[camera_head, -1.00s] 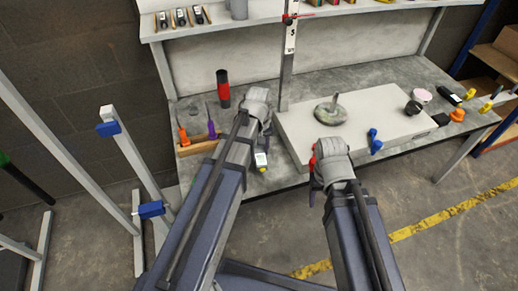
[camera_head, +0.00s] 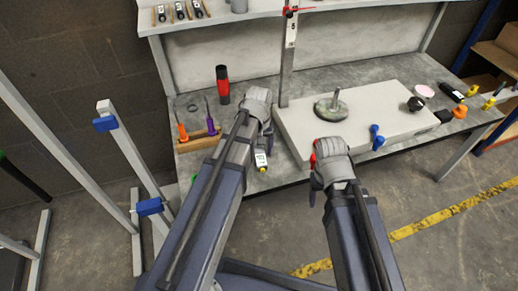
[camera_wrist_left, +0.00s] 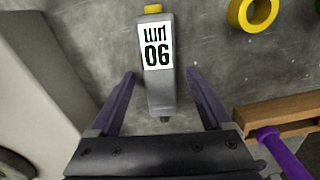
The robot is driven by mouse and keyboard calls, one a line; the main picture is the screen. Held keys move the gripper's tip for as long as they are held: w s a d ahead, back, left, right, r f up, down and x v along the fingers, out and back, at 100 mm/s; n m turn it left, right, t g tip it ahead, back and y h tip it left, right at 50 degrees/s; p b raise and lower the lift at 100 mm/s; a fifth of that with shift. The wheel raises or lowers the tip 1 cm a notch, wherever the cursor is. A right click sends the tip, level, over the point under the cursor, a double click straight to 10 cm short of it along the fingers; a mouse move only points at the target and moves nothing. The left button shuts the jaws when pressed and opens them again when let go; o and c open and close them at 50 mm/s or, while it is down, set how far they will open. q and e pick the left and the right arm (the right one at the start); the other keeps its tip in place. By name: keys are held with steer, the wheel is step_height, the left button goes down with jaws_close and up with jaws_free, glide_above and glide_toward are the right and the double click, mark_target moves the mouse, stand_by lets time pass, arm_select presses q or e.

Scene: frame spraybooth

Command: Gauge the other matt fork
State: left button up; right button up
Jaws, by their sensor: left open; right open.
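A grey gauge with a yellow end and a white label (camera_wrist_left: 155,47) lies on the grey bench top. It also shows in the head view (camera_head: 261,158), near the bench's front edge. My left gripper (camera_wrist_left: 160,75) is open, with one finger on each side of the gauge's lower part; I see no contact. I cannot make out a fork for certain in these views.
A wooden rack (camera_head: 200,142) with orange and purple-handled tools stands left of the gauge. A yellow ring (camera_wrist_left: 252,12) lies nearby. The pale slab (camera_head: 380,118) bears a round grey disc with a stem (camera_head: 331,106). A post with blue clamps (camera_head: 105,124) stands left of the bench.

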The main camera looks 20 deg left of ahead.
mark_target(259, 151)
arm_select(q)
step_height(259, 151, up, 8)
steer(key=p, duration=0.8)
steer(key=shift+f, duration=0.1)
steer(key=s+d+r+m+p, duration=0.4)
steer(key=s+d+r+p, duration=0.1)
steer(key=r+p, duration=0.5)
steer(key=s+d+r+m+y+p, duration=0.1)
steer(key=s+d+r+m+p, duration=0.3)
steer(key=s+d+r+p, duration=0.2)
step_height(259, 151, up, 5)
steer(key=s+p, duration=0.2)
steer(key=p, duration=0.2)
steer(key=shift+s+d+f+m, duration=0.15)
steer(key=shift+s+d+m, duration=0.1)
steer(key=shift+m, duration=0.15)
steer(key=shift+a, duration=0.15)
